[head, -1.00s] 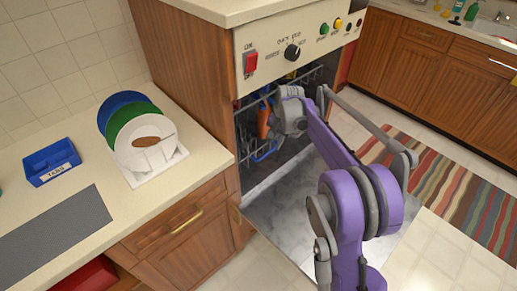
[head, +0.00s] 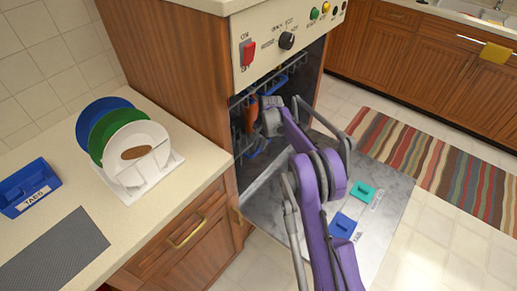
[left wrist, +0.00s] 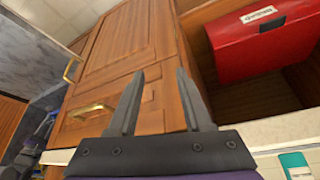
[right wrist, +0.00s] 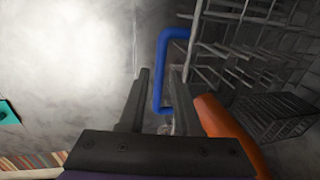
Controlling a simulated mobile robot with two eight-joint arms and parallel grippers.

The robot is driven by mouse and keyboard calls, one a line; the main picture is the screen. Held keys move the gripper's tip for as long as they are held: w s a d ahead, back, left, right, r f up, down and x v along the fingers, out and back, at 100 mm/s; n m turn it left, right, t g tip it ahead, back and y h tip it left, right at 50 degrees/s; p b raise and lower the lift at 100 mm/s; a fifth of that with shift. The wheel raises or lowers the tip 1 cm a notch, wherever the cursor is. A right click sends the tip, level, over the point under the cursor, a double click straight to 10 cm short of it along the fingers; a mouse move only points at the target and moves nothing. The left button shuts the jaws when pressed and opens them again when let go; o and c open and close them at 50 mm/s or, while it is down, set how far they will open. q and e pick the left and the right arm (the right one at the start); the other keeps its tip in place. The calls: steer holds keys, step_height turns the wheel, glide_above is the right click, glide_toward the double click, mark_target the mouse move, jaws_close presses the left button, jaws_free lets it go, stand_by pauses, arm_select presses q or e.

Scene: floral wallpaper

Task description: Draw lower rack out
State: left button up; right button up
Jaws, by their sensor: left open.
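The dishwasher stands open, with its door (head: 385,200) folded down. A grey wire rack (right wrist: 245,50) with a blue handle (right wrist: 178,33) shows in the right wrist view. In the head view, the right gripper's tips are hidden inside the opening. My left gripper (left wrist: 155,80) is open and empty before the wooden cabinet front (left wrist: 130,45).
An orange object (right wrist: 228,135) is close beside my right gripper. A teal item (head: 362,191) and a blue item (head: 343,225) lie on the door. A plate rack (head: 165,178) with plates and a blue box (head: 28,186) stand on the left counter. A striped rug (head: 435,150) lies right.

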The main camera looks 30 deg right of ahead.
mark_target(258, 150)
steer(key=shift+w+a+f, duration=0.1)
steer(key=shift+w+f, duration=0.05)
steer(key=shift+f, duration=0.65)
steer(key=shift+w+a+f, duration=0.1)
steer(key=shift+w+f, duration=0.05)
steer(key=shift+f, duration=0.65)
jaws_close()
steer(key=shift+d, duration=0.1)
